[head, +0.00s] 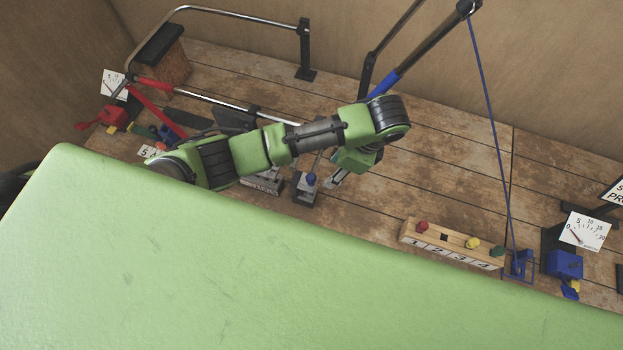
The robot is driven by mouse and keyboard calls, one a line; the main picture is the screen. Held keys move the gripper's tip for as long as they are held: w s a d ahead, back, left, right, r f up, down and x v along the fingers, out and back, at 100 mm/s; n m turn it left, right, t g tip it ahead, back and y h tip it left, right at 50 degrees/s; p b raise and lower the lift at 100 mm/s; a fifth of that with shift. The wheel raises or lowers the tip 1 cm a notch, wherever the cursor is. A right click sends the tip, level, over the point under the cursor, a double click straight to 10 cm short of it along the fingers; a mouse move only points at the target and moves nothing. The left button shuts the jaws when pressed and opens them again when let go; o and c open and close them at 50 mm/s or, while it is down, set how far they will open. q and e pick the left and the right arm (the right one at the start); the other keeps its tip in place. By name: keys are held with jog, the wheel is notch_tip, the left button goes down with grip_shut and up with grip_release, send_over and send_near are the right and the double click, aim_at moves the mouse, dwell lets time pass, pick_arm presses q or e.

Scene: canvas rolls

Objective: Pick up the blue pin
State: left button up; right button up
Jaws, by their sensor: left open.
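A small blue-topped piece (310,180), which looks like the blue pin, stands upright in a grey block on the wooden floor near the middle of the head view. Its lower part is hidden in the block. My left gripper (336,180) is open and empty, just to the right of the blue pin and apart from it in the picture. Its fingers are partly hidden by its own green wrist. My right gripper does not show.
A wooden block (409,236) numbered 1 to 4 holds red (422,226), yellow (472,243) and green (497,251) pins; hole 2 is empty. A blue cord (492,130) hangs at right. A metal rail (240,15) stands at the back.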

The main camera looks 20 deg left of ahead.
pick_arm(q)
jog(key=a+r, duration=0.1)
jog(key=r, duration=0.1)
jog(key=y+b, duration=0.1)
jog(key=b, duration=0.1)
send_over(312, 176)
jog(key=d, duration=0.2)
notch_tip(312, 176, down, 7)
jog(key=shift+s+a+f+m, duration=0.25)
jog(key=shift+f+m, duration=0.15)
jog(key=x, duration=0.5)
jog(key=shift+w+d+f, duration=0.1)
jog(key=shift+f, duration=0.05)
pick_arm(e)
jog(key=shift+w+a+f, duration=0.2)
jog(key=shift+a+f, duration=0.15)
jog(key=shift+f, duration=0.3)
pick_arm(q)
grip_shut()
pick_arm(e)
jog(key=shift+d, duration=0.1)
